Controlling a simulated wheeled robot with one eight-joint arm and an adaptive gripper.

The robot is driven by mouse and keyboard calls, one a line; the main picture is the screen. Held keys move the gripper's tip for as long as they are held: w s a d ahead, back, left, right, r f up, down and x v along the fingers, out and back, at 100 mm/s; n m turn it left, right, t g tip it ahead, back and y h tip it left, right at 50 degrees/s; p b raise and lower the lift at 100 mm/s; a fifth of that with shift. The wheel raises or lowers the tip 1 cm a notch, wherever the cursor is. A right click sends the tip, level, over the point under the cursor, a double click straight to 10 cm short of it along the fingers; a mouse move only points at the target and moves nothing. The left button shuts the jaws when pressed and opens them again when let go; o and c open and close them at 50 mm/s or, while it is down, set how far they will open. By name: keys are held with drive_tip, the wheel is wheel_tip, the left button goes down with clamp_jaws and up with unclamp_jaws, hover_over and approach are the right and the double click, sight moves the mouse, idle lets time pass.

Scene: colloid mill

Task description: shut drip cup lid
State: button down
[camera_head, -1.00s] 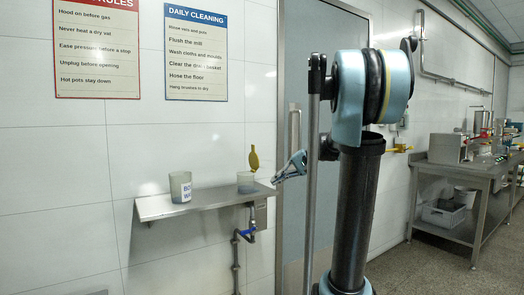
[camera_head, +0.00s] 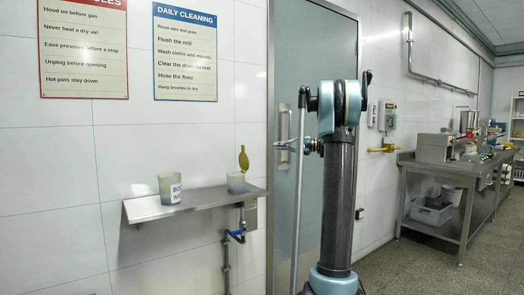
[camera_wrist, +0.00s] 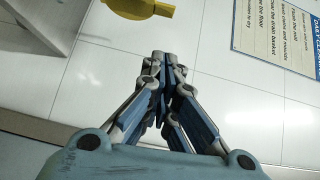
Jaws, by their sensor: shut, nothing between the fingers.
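The drip cup (camera_head: 236,182) is a small translucent cup near the right end of a steel wall shelf. Its yellow lid (camera_head: 244,160) stands upright, open, above the cup's right side. In the wrist view the yellow lid (camera_wrist: 140,8) is cut off at the top edge, beyond my fingertips. My gripper (camera_wrist: 160,58) is shut and empty, with its fingers together in front of the white wall.
The shelf (camera_head: 150,212) also holds a larger labelled cup (camera_head: 172,188) to the left. A blue-handled valve (camera_head: 238,233) and pipe hang below. A grey door (camera_head: 285,230) stands right of the shelf. A steel table (camera_head: 435,170) with machines is at far right.

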sight(244, 158)
drive_tip(key=s+x, duration=0.2)
drive_tip(key=x, duration=1)
drive_tip(key=shift+s+a, duration=0.3)
drive_tip(key=shift+a, duration=0.25)
drive_tip(key=shift+s, duration=0.1)
